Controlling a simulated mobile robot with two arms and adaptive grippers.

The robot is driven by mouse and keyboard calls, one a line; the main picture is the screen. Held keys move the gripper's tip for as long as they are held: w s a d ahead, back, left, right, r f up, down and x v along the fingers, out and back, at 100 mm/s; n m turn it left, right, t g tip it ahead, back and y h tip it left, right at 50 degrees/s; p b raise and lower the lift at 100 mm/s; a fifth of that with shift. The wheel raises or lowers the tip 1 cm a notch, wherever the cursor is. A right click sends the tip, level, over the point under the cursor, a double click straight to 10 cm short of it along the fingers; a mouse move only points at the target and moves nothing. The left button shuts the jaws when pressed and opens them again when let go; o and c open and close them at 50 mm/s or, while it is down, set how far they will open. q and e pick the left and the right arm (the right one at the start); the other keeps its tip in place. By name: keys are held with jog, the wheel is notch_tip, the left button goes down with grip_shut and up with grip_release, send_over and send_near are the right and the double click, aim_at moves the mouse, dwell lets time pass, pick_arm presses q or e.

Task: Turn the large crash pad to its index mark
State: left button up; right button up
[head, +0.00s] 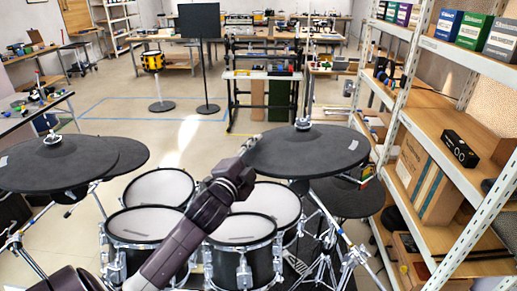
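A large black crash pad (308,152) sits on a stand right of centre, its wing nut on top. A small pale mark (353,145) shows near its right edge. My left gripper (250,146) is at the pad's left edge, its arm reaching up from the lower left. The fingers are small and dark against the pad, so I cannot tell whether they are open, shut or touching the rim. My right gripper is out of view. Another black pad (55,160) at the left also bears a pale mark (3,161).
Mesh drum pads (158,187) stand below and beside my arm. A smaller black pad (348,198) lies under the large one's right side. Metal shelving (440,125) with boxes stands close at the right. Open floor (185,140) lies behind the kit.

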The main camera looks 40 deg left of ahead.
pick_arm(q)
jog(key=shift+w, duration=0.1)
grip_shut()
jog(key=shift+f, duration=0.1)
jog(key=shift+w+a+f+m+t+h+b, duration=0.25)
jog(key=shift+w+a+m+h, duration=0.2)
jog(key=shift+h, duration=0.4)
jog(key=shift+w+a+f+m+t+h+b, duration=0.15)
jog(key=shift+w+a+m+h+b, duration=0.25)
jog(key=shift+h, duration=0.45)
jog(key=shift+w+a+f+m+h+b, duration=0.1)
jog(key=shift+w+a+m+h+b, duration=0.1)
jog(key=shift+w+m+h+b, duration=0.35)
jog(key=shift+w+a+f+m+h+b, duration=0.1)
jog(key=shift+w+a+m+h+b, duration=0.1)
jog(key=shift+w+m+h, duration=0.45)
jog(key=shift+w+a+r+h, duration=0.1)
jog(key=shift+a+r+h, duration=0.05)
jog(key=shift+h, duration=0.55)
jog(key=shift+r, duration=0.1)
